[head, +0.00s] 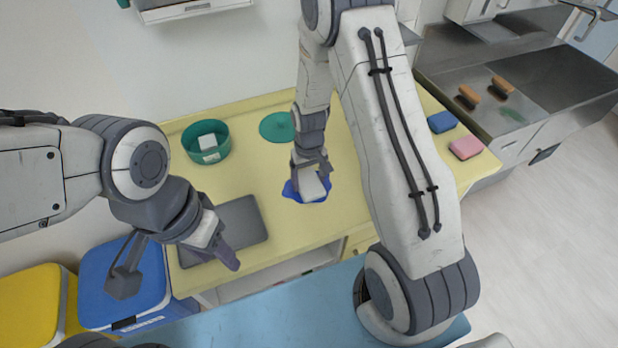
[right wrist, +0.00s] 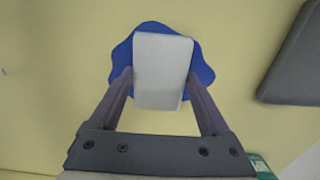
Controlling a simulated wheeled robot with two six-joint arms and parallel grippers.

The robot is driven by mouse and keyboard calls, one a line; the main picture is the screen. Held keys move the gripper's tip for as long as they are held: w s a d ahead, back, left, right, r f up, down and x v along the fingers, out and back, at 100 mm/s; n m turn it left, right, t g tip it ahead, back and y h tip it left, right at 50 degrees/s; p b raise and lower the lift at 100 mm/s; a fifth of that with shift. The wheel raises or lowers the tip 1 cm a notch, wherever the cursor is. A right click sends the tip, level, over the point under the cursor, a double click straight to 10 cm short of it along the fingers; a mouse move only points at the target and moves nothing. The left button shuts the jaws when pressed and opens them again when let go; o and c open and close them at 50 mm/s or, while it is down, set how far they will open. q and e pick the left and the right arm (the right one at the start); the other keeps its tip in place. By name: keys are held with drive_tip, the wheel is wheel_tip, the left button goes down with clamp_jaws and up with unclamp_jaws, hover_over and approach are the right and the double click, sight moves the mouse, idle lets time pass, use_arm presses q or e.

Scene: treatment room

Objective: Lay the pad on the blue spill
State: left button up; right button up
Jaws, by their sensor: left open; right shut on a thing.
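The white pad (head: 312,187) is between the fingers of my right gripper (head: 312,175), which is shut on it. In the right wrist view the pad (right wrist: 162,70) covers the middle of the blue spill (right wrist: 120,65), and blue shows around its far end and sides. I cannot tell whether the pad touches the spill or is just above it. In the head view the spill (head: 290,191) shows around the pad on the yellow counter. My left gripper (head: 228,250) is open and empty, in front of the grey tray.
A green tub (head: 222,153) with a white item in it and a green disc (head: 276,127) are further back. The grey tray (head: 245,215) lies left of the spill. Blue (head: 441,122) and pink (head: 466,147) blocks lie at right. Blue (head: 100,290) and yellow (head: 35,305) bins stand at lower left.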

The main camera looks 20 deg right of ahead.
sight(309, 182)
drive_tip(key=shift+f, duration=0.15)
drive_tip(key=o, duration=1.1)
drive_tip(key=shift+o, duration=0.2)
drive_tip(key=shift+r, duration=0.45)
wheel_tip(309, 182, up, 10)
drive_tip(key=r+b, duration=0.1)
drive_tip(key=b, duration=0.1)
drive_tip(key=s+a+r+n, duration=0.4)
drive_tip(key=s+a+r, duration=0.3)
drive_tip(key=s+a, duration=0.5)
drive_tip(key=s+a+r+n+y, duration=0.1)
drive_tip(key=s+a+r+n, duration=0.1)
drive_tip(key=s, duration=0.9)
drive_tip(key=shift+s+n, duration=0.4)
